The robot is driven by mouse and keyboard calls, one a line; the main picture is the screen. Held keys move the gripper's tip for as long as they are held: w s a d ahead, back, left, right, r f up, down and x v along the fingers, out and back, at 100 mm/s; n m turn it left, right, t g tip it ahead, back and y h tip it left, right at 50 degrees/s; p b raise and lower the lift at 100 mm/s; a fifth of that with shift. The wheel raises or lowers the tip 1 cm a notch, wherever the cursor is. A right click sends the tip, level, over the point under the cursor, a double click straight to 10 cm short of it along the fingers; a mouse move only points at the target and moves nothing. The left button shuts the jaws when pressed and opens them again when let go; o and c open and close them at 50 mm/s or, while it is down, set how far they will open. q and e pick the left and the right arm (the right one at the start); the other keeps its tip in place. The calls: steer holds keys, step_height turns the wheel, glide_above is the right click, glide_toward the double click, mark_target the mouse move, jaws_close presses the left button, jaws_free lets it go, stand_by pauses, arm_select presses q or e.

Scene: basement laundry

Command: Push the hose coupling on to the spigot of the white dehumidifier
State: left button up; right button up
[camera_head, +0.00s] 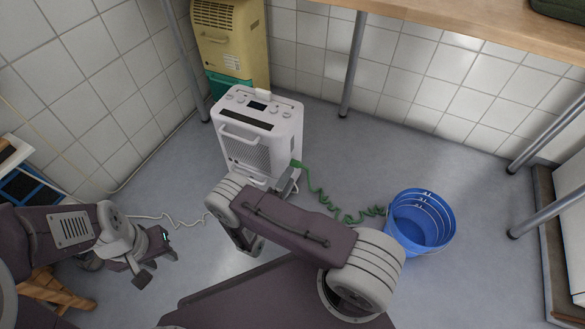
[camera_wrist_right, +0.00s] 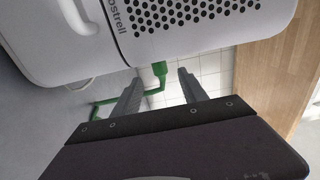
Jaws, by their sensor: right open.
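The white dehumidifier (camera_head: 256,135) stands on the floor by the back wall. It also fills the upper part of the right wrist view (camera_wrist_right: 190,45). A green hose coupling (camera_wrist_right: 160,70) sits at the dehumidifier's edge there; the spigot is hidden, and I cannot tell how far the coupling is on. The green hose (camera_head: 318,194) runs from the dehumidifier's right side to the blue bucket. My right gripper (camera_wrist_right: 159,80) is open, its fingertips on either side of the coupling with gaps. My left gripper (camera_head: 153,266) is off to the left, above the floor, apart from the hose.
The blue bucket (camera_head: 425,235) stands right of my right arm. A yellow machine (camera_head: 229,45) is behind the dehumidifier. A wooden worktop (camera_head: 470,22) on metal legs is above. A white cord (camera_head: 170,219) lies left. Floor between dehumidifier and bucket is mostly clear.

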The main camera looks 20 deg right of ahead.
arm_select(q)
step_height(320, 180, up, 3)
steer(key=shift+f+p, duration=0.15)
steer(key=shift+p, duration=0.65)
arm_select(e)
steer(key=v, duration=0.5)
steer(key=shift+d, duration=0.1)
